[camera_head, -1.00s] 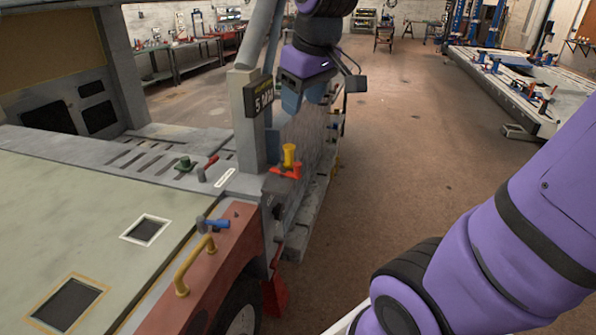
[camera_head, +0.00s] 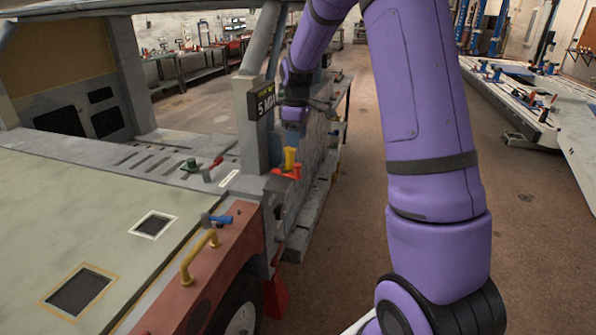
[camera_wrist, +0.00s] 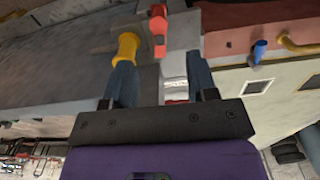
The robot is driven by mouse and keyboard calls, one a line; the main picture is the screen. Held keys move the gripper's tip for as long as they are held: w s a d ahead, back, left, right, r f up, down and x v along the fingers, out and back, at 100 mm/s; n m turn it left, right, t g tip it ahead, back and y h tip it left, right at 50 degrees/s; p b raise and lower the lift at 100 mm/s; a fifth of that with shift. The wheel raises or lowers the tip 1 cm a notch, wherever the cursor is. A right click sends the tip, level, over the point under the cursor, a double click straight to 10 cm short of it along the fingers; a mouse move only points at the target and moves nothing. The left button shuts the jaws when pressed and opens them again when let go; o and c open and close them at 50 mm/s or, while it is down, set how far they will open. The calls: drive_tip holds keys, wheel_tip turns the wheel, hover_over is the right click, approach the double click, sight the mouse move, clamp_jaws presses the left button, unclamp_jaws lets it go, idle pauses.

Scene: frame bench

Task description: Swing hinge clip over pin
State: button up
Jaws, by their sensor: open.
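A yellow flared post (camera_head: 290,157) stands at the near corner of the grey body side, with a red piece (camera_head: 287,173) at its foot. I cannot tell for sure which is the hinge clip and which the pin. The yellow post (camera_wrist: 127,47) lies just past the left finger's tip, and the red piece (camera_wrist: 158,30) lies beyond the gap between the fingers.
A grey pillar with a dark sign (camera_head: 261,101) stands close left of my gripper. A green knob (camera_head: 192,164), a blue-handled lever (camera_head: 220,219) and a yellow grab handle (camera_head: 200,256) sit on the vehicle body. The floor (camera_head: 350,215) to the right is clear.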

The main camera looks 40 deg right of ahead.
sight(297, 165)
wheel_tip(297, 165, down, 11)
drive_tip(key=shift+d+f, duration=0.1)
idle(0.5)
drive_tip(key=shift+w, duration=0.1)
drive_tip(key=c, duration=0.9)
